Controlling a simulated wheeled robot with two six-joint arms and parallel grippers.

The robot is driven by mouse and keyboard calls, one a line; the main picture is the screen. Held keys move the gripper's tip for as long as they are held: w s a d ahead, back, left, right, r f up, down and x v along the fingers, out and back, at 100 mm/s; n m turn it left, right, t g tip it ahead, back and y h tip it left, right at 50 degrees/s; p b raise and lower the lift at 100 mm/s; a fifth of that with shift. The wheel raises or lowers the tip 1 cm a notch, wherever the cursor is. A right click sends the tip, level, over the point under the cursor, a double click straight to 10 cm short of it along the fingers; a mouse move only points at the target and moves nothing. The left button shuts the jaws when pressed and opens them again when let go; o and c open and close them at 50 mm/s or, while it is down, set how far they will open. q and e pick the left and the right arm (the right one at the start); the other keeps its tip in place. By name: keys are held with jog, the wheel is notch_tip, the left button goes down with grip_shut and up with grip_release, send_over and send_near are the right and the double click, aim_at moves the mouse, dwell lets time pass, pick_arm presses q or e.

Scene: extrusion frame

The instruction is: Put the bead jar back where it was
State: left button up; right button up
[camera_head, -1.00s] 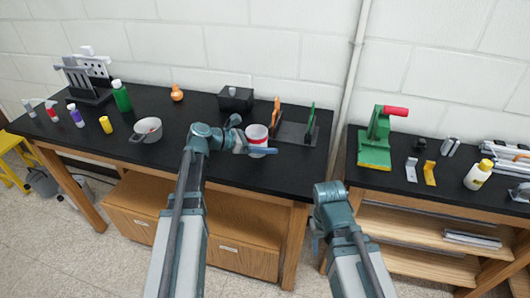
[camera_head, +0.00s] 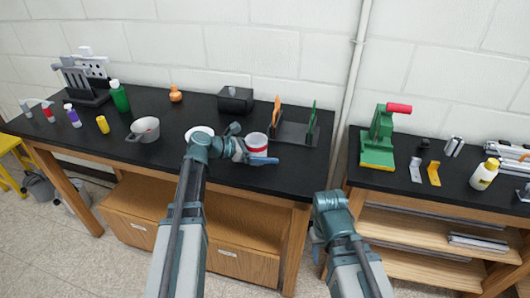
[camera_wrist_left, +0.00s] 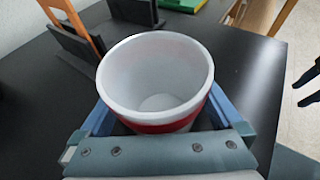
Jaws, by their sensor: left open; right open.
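I take the bead jar (camera_head: 256,143) to be the white jar with a red band near the front edge of the black bench. In the left wrist view its open mouth (camera_wrist_left: 157,75) faces up and the inside looks empty. My left gripper (camera_head: 255,158) is open, with its blue fingers on either side of the jar. I cannot tell whether the fingers touch it. The jar stands upright, apparently on the bench. My right gripper (camera_head: 316,243) is in front of the bench, clear of everything, mostly hidden by its own wrist.
A white round dish (camera_head: 199,132) lies behind my left wrist. A black stand (camera_head: 293,132) with orange and green uprights is right of the jar, and a black box (camera_head: 236,99) behind. A grey pot (camera_head: 144,130) stands left. A gap separates the second bench with a green press (camera_head: 379,140).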

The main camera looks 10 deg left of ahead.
pick_arm(q)
jog(key=shift+s+a+r+p, duration=0.1)
jog(key=shift+a+r+p, duration=0.1)
jog(key=shift+r+p, duration=0.15)
jog(key=p+v, duration=0.4)
jog(key=v, duration=0.6)
jog(key=shift+s+a+r, duration=0.1)
jog(key=shift+s+a, duration=0.05)
jog(key=shift+s+a+r, duration=0.1)
jog(key=shift+s+a, duration=0.2)
jog(key=shift+a, duration=0.1)
